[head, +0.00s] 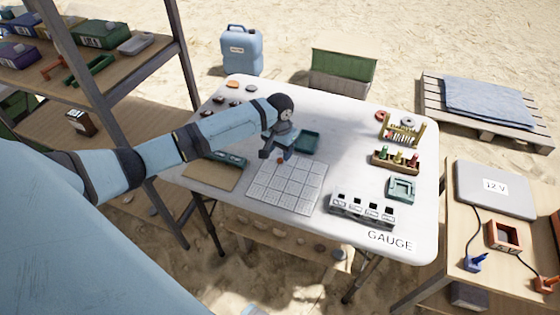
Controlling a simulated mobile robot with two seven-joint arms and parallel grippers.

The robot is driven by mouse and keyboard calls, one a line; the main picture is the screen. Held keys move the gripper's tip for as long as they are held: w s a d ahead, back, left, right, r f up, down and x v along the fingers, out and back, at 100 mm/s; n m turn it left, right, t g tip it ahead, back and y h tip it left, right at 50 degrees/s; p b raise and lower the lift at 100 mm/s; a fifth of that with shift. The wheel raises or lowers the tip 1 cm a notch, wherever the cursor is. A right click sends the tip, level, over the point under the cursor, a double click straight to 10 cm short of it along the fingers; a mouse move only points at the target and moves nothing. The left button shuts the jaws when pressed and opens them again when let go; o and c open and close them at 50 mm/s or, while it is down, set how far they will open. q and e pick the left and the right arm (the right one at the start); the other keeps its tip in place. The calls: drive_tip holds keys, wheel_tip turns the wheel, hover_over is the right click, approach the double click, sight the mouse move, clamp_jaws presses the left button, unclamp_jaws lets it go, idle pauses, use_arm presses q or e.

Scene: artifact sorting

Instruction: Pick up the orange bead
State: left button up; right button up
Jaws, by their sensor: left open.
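A small orange bead (279,160) shows at the far edge of the white gridded board (290,187) on the white table. My left arm reaches in from the left, and my left gripper (276,153) points down right over the bead. The left gripper is open, with its fingers close to the bead; I cannot tell whether they touch it. The gripper hides part of the board's far edge. My right gripper is not in view.
A dark green tray (308,141) sits just right of the gripper. A brown board (211,175) and dark green block lie left of the grid. A white slotted rack (362,210) and a wooden rack (394,162) stand right. The table's middle right is clear.

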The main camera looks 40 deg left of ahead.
sight(280, 159)
use_arm(q)
wheel_tip(280, 159, down, 4)
drive_tip(key=shift+w+r, duration=0.1)
drive_tip(key=shift+r, duration=0.1)
clamp_jaws()
drive_tip(key=shift+r, duration=0.1)
